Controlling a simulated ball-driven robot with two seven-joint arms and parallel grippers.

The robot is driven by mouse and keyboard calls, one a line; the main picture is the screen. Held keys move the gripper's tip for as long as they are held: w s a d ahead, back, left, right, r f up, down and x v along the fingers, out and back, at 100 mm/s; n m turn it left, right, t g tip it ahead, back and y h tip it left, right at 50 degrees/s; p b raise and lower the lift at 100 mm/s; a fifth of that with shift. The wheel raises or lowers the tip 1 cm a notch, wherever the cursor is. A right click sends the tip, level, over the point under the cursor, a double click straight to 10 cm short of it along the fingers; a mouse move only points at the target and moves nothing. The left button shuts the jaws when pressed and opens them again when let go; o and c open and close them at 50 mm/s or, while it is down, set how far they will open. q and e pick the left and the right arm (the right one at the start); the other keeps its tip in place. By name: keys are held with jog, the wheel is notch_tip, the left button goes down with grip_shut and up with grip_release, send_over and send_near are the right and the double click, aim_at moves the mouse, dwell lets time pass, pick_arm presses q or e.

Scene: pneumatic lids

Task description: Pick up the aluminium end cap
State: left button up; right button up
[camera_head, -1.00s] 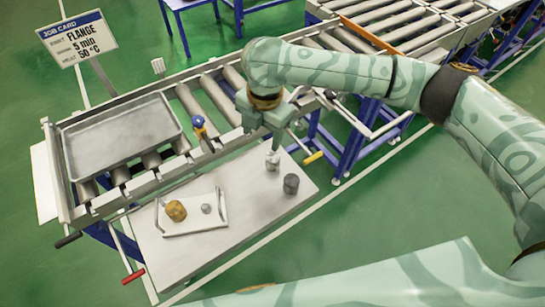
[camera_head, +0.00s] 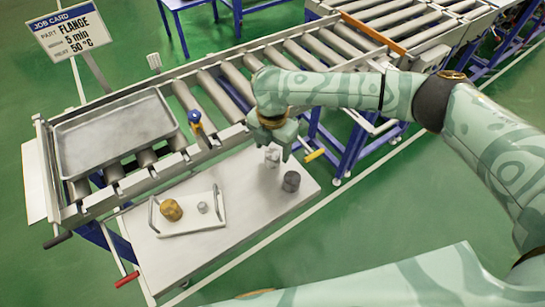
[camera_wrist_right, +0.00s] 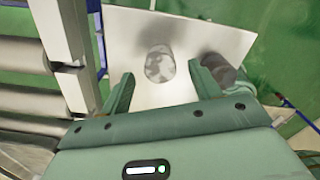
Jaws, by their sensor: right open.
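The aluminium end cap, which I take to be the pale silvery cylinder (camera_head: 272,157), stands on the white table (camera_head: 245,227), just below my right gripper. My right gripper (camera_head: 281,150) is open and empty, pointing down. In the right wrist view the end cap (camera_wrist_right: 160,66) shows between the line of the two open fingers (camera_wrist_right: 161,84), ahead of the tips, and does not appear to be touched. A darker grey cylinder (camera_head: 291,181) stands close to its right; in the right wrist view it (camera_wrist_right: 218,68) is partly hidden by the right finger. My left gripper is not in view.
A white tray with handles (camera_head: 195,226) holds a brass-coloured part (camera_head: 171,210) and a small grey cylinder (camera_head: 203,208). A roller conveyor (camera_head: 215,95) with a metal pan (camera_head: 68,160) runs behind the table. A blue-topped post (camera_head: 195,117) stands at the conveyor edge.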

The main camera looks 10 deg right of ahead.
aim_at(272, 154)
notch_tip(272, 154, down, 4)
jog(key=shift+s+a+f+b, duration=0.1)
jog(key=shift+s+a+b, duration=0.05)
jog(key=shift+b, duration=0.3)
jog(key=c, duration=1.1)
jog(key=shift+r, duration=0.2)
jog(key=shift+r, duration=0.25)
jog(key=r, duration=0.1)
jog(key=r+p, duration=0.2)
jog(key=r, duration=0.1)
jog(key=shift+s, duration=0.35)
jog(key=s+r+p, duration=0.1)
jog(key=s+r, duration=0.1)
jog(key=s, duration=0.2)
jog(key=s+r+p, duration=0.1)
jog(key=s+r, duration=0.2)
jog(key=s, duration=0.2)
jog(key=s+d+r+p, duration=0.1)
jog(key=s+r+p, duration=0.1)
jog(key=s+r, duration=0.1)
jog(key=shift+s+r, duration=0.2)
jog(key=shift+s, duration=0.45)
